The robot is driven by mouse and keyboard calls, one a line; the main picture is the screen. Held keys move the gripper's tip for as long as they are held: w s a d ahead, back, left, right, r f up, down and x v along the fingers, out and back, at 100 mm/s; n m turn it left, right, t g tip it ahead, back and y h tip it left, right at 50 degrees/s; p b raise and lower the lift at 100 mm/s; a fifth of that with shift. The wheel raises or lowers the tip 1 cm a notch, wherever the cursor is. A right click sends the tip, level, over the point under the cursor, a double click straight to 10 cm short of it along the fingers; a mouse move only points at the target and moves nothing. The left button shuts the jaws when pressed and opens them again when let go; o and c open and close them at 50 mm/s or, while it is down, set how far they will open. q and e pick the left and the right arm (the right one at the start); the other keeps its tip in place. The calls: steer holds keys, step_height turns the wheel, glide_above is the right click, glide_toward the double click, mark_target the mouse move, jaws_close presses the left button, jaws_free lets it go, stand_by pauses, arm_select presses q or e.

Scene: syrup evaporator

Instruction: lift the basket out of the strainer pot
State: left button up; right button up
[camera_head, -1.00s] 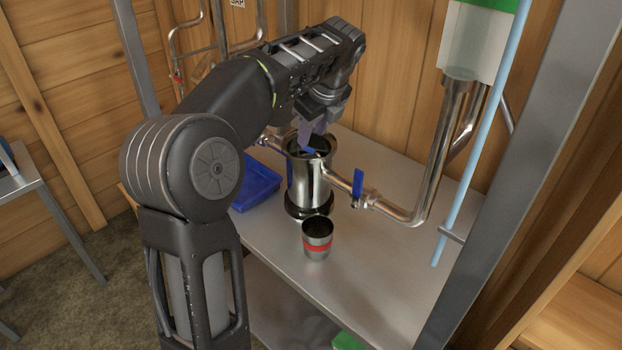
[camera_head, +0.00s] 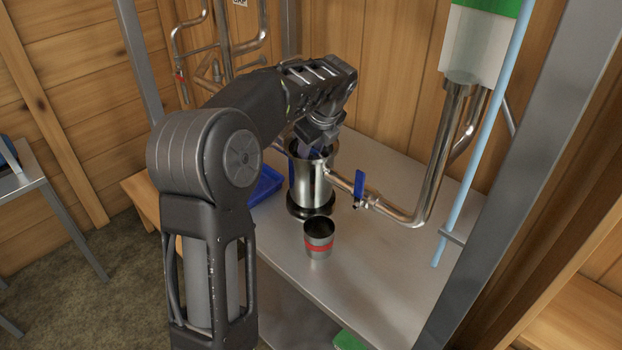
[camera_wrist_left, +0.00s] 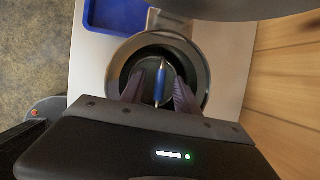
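The strainer pot (camera_head: 312,188) is a shiny steel cylinder on a dark base, standing upright on the metal table. In the left wrist view its round rim (camera_wrist_left: 202,65) surrounds a dark inside. A slim blue bar (camera_wrist_left: 160,80), apparently the basket's handle, stands out there; the rest of the basket is too dark to make out. My left gripper (camera_head: 314,152) points down into the pot's mouth. In the left wrist view its fingers (camera_wrist_left: 159,95) are apart, one on each side of the blue bar, with gaps showing. My right gripper is out of view.
A steel cup with a red band (camera_head: 319,240) stands in front of the pot. A blue tray (camera_head: 266,187) lies to its left. A pipe with a blue valve lever (camera_head: 359,184) joins the pot's right side. The table's right front is clear.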

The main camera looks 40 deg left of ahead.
arm_select(q)
steer(key=shift+a+f, duration=0.1)
steer(key=shift+f, duration=0.1)
steer(key=shift+c, duration=0.2)
jaws_close()
stand_by(0.4)
stand_by(1.0)
